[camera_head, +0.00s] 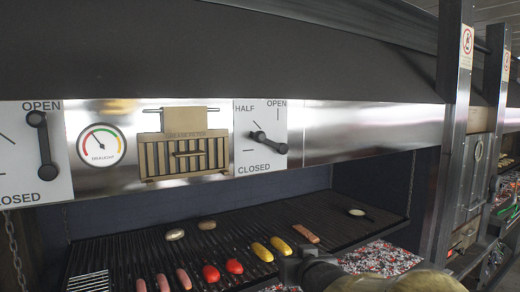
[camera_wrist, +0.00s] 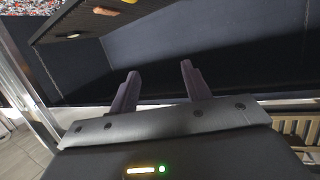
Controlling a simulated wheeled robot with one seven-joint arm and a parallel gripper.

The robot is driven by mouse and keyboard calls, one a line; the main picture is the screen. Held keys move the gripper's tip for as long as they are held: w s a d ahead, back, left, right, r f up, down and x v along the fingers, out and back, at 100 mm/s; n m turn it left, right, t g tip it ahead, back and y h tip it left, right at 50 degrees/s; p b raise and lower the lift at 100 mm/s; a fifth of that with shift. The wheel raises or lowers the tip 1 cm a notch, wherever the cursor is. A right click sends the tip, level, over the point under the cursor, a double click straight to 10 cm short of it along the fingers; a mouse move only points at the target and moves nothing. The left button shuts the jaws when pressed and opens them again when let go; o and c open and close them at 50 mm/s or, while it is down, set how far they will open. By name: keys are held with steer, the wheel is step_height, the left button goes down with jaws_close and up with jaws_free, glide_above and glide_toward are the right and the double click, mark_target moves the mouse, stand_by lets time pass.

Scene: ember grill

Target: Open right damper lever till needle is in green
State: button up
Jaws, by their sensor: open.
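The right damper lever (camera_head: 270,143) is a dark bar with round ends on a white plate (camera_head: 272,117) marked HALF, OPEN and CLOSED. It slants down to the right, its right end between the OPEN and CLOSED labels. The round draught gauge (camera_head: 101,145) has a coloured arc with red, yellow and green; its needle points up and left, and the exact colour under its tip is too small to tell. My gripper (camera_head: 290,266) is low in the head view, below the lever and apart from it. In the wrist view my gripper (camera_wrist: 157,78) is open and empty.
The left damper lever (camera_head: 43,145) hangs on its own plate at the far left. A brass grease filter (camera_head: 184,156) sits between gauge and right lever. Below is the grill grate (camera_head: 130,258) with sausages, tomatoes and corn. A steel post (camera_head: 449,150) stands at right.

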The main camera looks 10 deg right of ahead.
mark_target(262, 139)
steer(key=s+r+n+t+y+b, duration=0.2)
steer(key=r+t+y, duration=0.4)
steer(key=r, duration=1.3)
steer(key=shift+s+a+r+n+t+y, duration=0.3)
steer(key=shift+s+n+y, duration=0.35)
steer(key=shift+n, duration=0.55)
steer(key=shift+w+r, duration=0.1)
steer(key=p+x, duration=0.7)
steer(key=x, duration=0.9)
steer(key=shift+p, duration=0.3)
steer(key=shift+w+a+r, duration=0.1)
steer(key=shift+w+a, duration=0.05)
steer(key=shift+w, duration=0.45)
jaws_close()
